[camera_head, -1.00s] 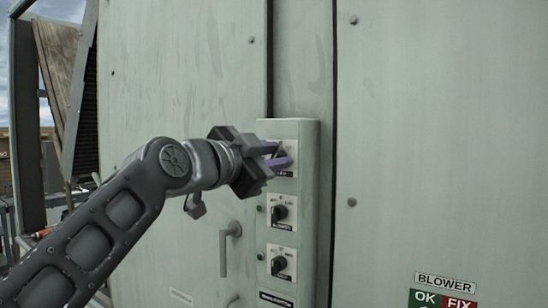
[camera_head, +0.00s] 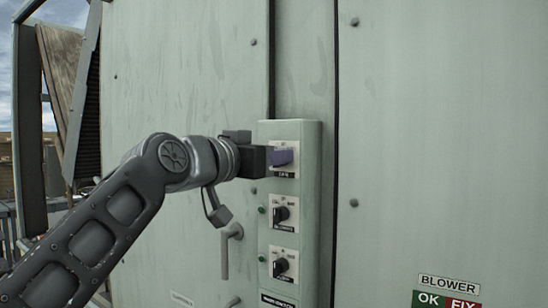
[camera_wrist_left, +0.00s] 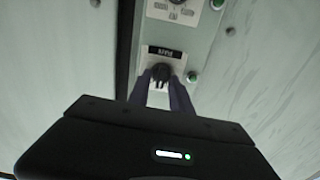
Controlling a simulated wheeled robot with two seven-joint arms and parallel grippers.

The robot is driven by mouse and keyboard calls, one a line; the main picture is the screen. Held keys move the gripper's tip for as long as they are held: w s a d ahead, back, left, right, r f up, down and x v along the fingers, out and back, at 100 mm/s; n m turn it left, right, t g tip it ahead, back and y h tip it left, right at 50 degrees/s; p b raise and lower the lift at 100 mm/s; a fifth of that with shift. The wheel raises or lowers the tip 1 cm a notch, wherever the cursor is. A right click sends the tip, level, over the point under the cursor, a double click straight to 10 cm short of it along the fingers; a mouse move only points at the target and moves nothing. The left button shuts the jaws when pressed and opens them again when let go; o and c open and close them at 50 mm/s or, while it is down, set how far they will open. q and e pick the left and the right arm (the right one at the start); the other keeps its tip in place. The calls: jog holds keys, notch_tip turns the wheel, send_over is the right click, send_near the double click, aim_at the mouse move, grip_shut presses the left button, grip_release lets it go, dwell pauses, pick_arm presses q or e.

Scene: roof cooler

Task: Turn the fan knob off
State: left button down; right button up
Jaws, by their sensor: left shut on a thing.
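The fan knob is the top one on the narrow control box (camera_head: 312,215); in the head view the purple fingers hide it. In the left wrist view the dark fan knob (camera_wrist_left: 160,73) shows on its white plate, under a black label that appears upside down. My left gripper (camera_head: 284,155) is at this plate, with its two purple fingers shut on the knob, one on each side in the wrist view. My right gripper is not in view.
Two more black knobs, the middle one (camera_head: 281,214) and the lower one (camera_head: 281,264), sit below on the same box. A grey door handle (camera_head: 226,250) sticks out left of the box. A BLOWER sign (camera_head: 449,284) is at lower right.

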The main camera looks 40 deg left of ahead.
pick_arm(q)
jog(key=shift+n, duration=0.4)
jog(key=c, duration=1.2)
grip_release()
jog(key=shift+o, duration=0.2)
jog(key=shift+s, duration=0.1)
jog(key=s+b, duration=0.3)
jog(key=s, duration=0.4)
jog(key=shift+s, duration=0.3)
